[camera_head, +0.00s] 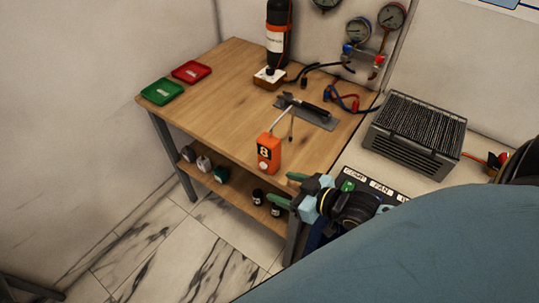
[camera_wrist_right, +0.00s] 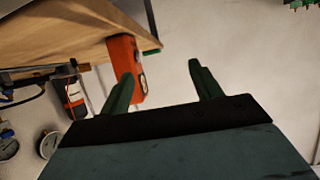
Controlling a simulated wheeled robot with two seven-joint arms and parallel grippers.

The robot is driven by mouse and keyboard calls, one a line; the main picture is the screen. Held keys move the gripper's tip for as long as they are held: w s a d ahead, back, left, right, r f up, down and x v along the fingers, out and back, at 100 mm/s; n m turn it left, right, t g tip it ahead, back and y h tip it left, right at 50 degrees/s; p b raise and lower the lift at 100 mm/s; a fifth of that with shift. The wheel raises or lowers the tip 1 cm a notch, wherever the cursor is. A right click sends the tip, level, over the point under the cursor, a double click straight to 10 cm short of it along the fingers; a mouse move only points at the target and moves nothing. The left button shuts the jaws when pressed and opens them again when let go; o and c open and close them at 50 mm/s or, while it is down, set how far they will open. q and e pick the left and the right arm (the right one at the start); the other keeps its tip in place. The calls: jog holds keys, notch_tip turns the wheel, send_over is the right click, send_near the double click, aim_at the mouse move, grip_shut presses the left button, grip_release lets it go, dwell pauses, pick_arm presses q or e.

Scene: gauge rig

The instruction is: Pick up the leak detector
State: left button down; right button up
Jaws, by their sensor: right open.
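The leak detector (camera_head: 267,157), an orange box with a black figure on a pale label and a thin probe, stands upright near the front edge of the wooden bench. My right gripper (camera_head: 285,189) is just right of and in front of it, open and empty, its green fingers apart. In the right wrist view the detector (camera_wrist_right: 121,50) shows beyond the left-hand finger, which hides part of it. It is not between the fingers of the gripper (camera_wrist_right: 160,76). My left gripper is not in view.
A green tray (camera_head: 161,92) and a red tray (camera_head: 191,72) lie at the bench's left. A finned unit (camera_head: 412,138) is at right. The bench's left middle is clear.

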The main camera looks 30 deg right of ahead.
aim_at(260, 135)
jog(key=w+d+r+t+y, duration=0.2)
jog(key=d+r+t, duration=0.2)
jog(key=d, duration=0.3)
jog(key=x, duration=1.3)
jog(key=shift+w+r, duration=0.1)
jog(key=shift+r, duration=0.2)
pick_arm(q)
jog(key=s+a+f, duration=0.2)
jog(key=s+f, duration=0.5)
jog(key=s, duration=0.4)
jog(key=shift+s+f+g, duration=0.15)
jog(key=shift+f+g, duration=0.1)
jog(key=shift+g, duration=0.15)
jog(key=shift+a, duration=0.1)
pick_arm(e)
jog(key=shift+r+n, duration=0.1)
jog(key=shift+n, duration=0.2)
grip_shut()
